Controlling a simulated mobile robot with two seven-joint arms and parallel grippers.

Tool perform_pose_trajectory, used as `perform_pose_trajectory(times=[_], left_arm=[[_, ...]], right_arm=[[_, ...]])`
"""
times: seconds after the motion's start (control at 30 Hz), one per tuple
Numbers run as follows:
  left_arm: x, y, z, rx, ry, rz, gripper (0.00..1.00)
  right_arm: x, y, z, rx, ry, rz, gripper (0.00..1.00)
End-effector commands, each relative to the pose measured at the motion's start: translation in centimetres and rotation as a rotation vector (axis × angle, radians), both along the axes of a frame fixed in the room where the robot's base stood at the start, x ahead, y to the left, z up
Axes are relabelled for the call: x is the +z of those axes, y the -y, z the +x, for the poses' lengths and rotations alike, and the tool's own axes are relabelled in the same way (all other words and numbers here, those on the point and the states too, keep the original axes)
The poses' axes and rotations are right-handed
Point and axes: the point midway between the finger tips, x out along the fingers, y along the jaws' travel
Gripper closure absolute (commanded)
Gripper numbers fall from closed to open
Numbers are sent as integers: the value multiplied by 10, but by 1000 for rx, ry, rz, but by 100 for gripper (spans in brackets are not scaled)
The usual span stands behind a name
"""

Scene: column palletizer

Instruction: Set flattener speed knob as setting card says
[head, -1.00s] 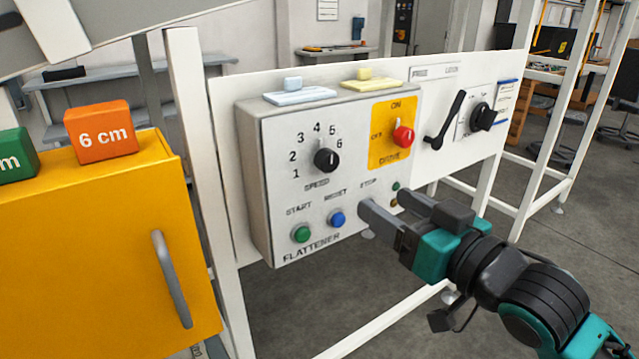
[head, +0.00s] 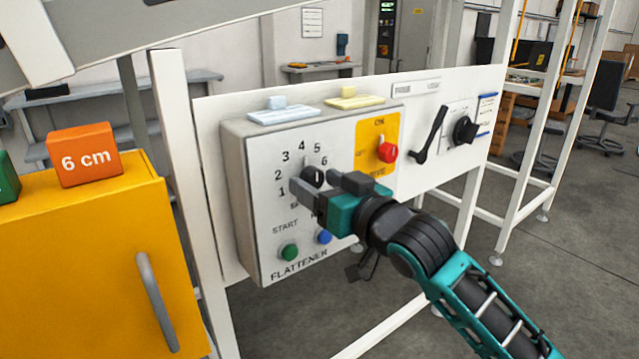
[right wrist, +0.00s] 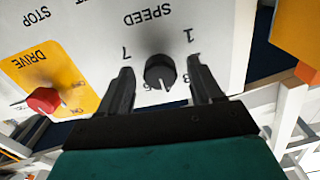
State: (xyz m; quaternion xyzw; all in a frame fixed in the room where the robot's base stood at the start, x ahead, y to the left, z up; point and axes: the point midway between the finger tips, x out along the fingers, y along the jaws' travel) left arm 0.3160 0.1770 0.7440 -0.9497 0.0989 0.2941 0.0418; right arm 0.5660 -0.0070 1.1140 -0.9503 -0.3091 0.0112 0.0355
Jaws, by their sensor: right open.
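The flattener speed knob (head: 312,176) is black and round, ringed by numbers on the grey flattener box (head: 238,190). My right gripper (head: 318,185) is open at the knob in the head view and partly covers it. In the right wrist view the knob (right wrist: 160,70) sits between the spread fingers of the right gripper (right wrist: 162,88), with a gap on each side. Its white mark points between the 3 and the 5 there; the number at the mark is hidden. A small card with blue edges (head: 486,116) is at the panel's right; its text is unreadable. My left gripper is out of view.
Below the knob are a green button (head: 289,252) and a blue button (head: 324,237). A red drive knob (head: 387,152) is on a yellow plate to the right. A black lever (head: 429,135) and a black rotary switch (head: 464,130) are farther right. A yellow cabinet (head: 90,260) stands left.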

Motion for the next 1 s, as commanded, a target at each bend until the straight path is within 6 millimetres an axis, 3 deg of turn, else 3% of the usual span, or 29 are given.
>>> perform_pose_trajectory(times=[0.37, 0.93, 1.0], left_arm=[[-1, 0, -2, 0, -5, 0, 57], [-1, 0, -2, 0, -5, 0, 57], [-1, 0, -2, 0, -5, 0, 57]], right_arm=[[0, -3, 3, 0, -1, -1, 36], [0, -2, 3, 0, -1, -1, 91], [0, -2, 3, 0, -1, -1, 91]])
